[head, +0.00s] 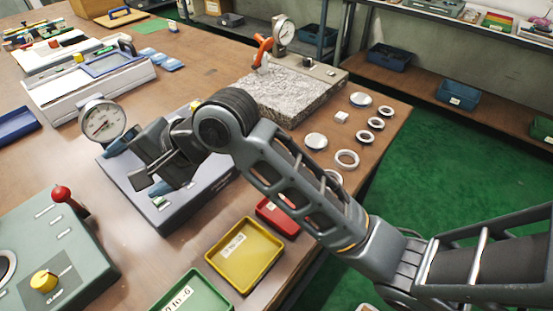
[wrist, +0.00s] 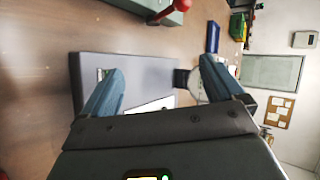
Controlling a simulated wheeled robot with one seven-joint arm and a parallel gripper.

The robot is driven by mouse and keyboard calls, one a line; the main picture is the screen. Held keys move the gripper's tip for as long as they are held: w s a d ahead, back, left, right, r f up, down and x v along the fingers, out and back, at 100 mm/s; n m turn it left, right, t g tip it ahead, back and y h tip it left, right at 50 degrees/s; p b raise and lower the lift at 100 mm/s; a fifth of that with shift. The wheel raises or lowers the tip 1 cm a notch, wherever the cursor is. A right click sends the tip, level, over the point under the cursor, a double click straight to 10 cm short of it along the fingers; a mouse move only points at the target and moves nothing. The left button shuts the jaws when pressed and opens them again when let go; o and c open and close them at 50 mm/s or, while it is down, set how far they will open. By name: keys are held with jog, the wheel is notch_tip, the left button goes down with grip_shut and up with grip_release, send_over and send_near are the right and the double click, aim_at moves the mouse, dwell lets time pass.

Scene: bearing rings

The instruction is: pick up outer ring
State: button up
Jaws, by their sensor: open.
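Several pale metal rings lie on the right side of the bench in the head view. I cannot tell for sure which is the outer ring. My gripper (head: 138,168) is open and empty over the grey gauge fixture (head: 185,212), left of and well apart from the rings. In the wrist view its two bluish fingers (wrist: 162,68) are spread wide, with the fixture plate (wrist: 140,65) beyond; no ring shows there.
A dial gauge (head: 101,119) stands beside my gripper. A yellow tray (head: 213,252), a red tray (head: 270,222) and a green tray (head: 192,276) lie in front. A red-knobbed box (head: 62,193) is at left.

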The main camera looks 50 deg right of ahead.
jog(key=s+d+f+m+g+h, duration=0.1)
jog(key=s+d+f+g+h, duration=0.1)
jog(key=d, duration=0.8)
jog(key=s+d+f+m+g+h, duration=0.2)
jog(key=s+d+g+h, duration=0.1)
jog(key=d, duration=0.6)
jog(key=s+d+f+m+g+h, duration=0.2)
jog(key=s+d+f+g+h, duration=0.1)
jog(key=d, duration=0.7)
jog(key=shift+s+d+g+p, duration=0.15)
jog(key=shift+s+g+p, duration=0.1)
jog(key=shift+s, duration=0.35)
jog(key=shift+s+d+g+p, duration=0.15)
jog(key=shift+s+g, duration=0.1)
jog(key=shift+s, duration=0.35)
jog(key=shift+s+d+f, duration=0.1)
jog(key=shift+d+f, duration=0.1)
jog(key=shift+f, duration=0.05)
jog(key=shift+w+d+f, duration=0.1)
jog(key=shift+d+f, duration=0.1)
jog(key=shift+f, duration=0.95)
jog(key=shift+w+d+f, duration=0.1)
jog(key=shift+d+f, duration=0.1)
jog(key=shift+f, duration=0.95)
jog(key=shift+d+f, duration=0.2)
jog(key=shift+f, duration=0.95)
jog(key=c, duration=1.2)
